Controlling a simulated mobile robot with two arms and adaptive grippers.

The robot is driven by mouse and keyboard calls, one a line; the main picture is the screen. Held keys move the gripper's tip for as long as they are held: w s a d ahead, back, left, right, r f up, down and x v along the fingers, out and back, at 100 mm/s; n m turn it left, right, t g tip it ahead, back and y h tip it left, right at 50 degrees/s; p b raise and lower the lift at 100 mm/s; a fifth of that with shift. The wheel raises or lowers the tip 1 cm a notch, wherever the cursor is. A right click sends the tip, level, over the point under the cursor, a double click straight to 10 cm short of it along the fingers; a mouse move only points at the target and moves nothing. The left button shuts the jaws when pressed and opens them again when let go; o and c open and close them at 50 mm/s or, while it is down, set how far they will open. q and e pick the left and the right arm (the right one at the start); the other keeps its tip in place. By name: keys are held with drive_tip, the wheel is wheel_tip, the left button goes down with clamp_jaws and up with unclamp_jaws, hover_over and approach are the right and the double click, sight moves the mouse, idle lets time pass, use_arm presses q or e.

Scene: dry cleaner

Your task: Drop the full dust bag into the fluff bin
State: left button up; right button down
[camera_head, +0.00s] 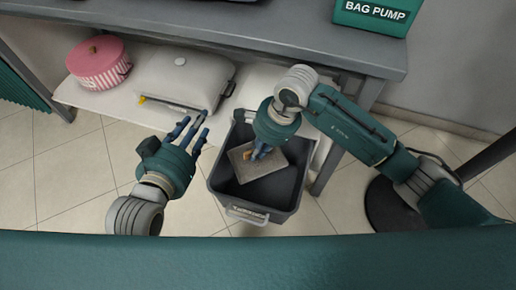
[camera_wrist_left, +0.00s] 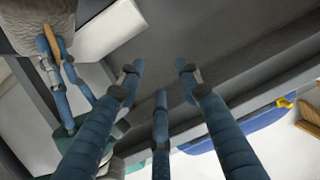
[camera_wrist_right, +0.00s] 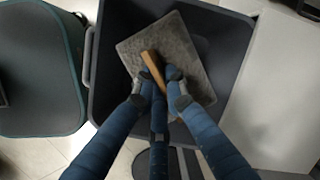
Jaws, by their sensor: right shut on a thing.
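The full dust bag (camera_head: 248,165) is a grey, fuzzy flat pad with an orange-brown tab. In the head view it hangs over the opening of the fluff bin (camera_head: 216,190), a dark grey bin with a pale label on its front. My right gripper (camera_head: 261,152) is shut on the bag's tab (camera_wrist_right: 155,72), with the bag below its fingertips. In the right wrist view the bag (camera_wrist_right: 185,45) lies within the outline of the bin's rim. Its height above the bin floor is hard to tell. My left gripper (camera_head: 200,122) is open and empty, left of the bin.
A steel table (camera_head: 270,38) stands behind the bin, with a white lower shelf (camera_head: 130,112). The shelf holds a pink striped round box (camera_head: 98,65) and a grey-white case (camera_head: 185,75). A green bag pump box (camera_head: 372,14) is on top. A dark round base (camera_head: 385,200) stands at right.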

sight(270, 160)
use_arm(q)
drive_tip(key=shift+w+d+r+t+h, duration=0.1)
drive_tip(key=shift+w+r+t, duration=0.15)
drive_tip(key=shift+r, duration=0.3)
drive_tip(key=shift+w+d+r+t+h, duration=0.15)
drive_tip(key=shift+r+t, duration=0.15)
drive_tip(key=shift+r, duration=0.2)
drive_tip(key=shift+w+d+r+t+h, duration=0.1)
drive_tip(key=shift+w+r+t, duration=0.15)
drive_tip(key=shift+r, duration=0.3)
use_arm(e)
drive_tip(key=shift+f, duration=0.5)
drive_tip(key=c, duration=1.7)
unclamp_jaws()
drive_tip(key=v, duration=1.2)
use_arm(q)
drive_tip(key=shift+s, duration=0.1)
